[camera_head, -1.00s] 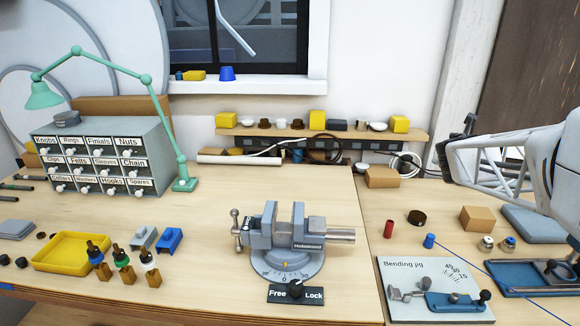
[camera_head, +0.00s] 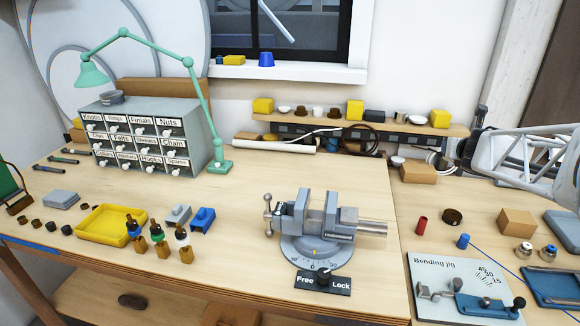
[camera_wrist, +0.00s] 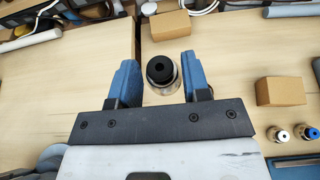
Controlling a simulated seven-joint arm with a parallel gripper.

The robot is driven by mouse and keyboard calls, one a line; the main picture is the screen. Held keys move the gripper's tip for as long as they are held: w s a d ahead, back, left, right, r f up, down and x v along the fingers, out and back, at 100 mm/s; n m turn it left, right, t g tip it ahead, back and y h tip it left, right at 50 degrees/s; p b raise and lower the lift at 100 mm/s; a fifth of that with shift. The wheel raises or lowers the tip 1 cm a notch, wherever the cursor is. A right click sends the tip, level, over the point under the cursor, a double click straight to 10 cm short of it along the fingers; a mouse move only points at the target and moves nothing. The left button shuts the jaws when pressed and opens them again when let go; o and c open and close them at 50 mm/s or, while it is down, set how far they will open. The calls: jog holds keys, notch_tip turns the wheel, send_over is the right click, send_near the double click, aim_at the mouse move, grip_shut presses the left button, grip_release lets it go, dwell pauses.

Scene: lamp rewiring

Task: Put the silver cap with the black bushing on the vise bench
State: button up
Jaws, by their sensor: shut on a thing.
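My gripper (camera_head: 466,146) hangs above the right-hand bench at the right of the head view. In the wrist view it is shut on the silver cap with the black bushing (camera_wrist: 161,71), held upright between the two blue fingers with the bushing facing the camera. The cap cannot be made out in the head view. The vise bench (camera_head: 240,195) is the wooden bench left of the seam, with the grey vise (camera_head: 318,222) near its front right. My gripper is right of and behind the vise.
Two other silver caps, one with a white top (camera_wrist: 283,135) and one with a blue top (camera_wrist: 311,131), stand on the right bench near a cardboard box (camera_head: 517,222) and the bending jig (camera_head: 450,262).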

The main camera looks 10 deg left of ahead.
jog(key=a+r+n+g+y, duration=0.2)
jog(key=a+n+g+y, duration=0.9)
jog(key=a, duration=1.5)
notch_tip(320, 180, down, 11)
jog(key=n+t+y, duration=0.1)
jog(key=n+t, duration=0.1)
jog(key=shift+s+d, duration=0.25)
jog(key=shift+s, duration=0.1)
jog(key=shift+f, duration=3)
jog(key=shift+f, duration=0.1)
jog(key=shift+f, duration=1.75)
jog(key=shift+f, duration=0.15)
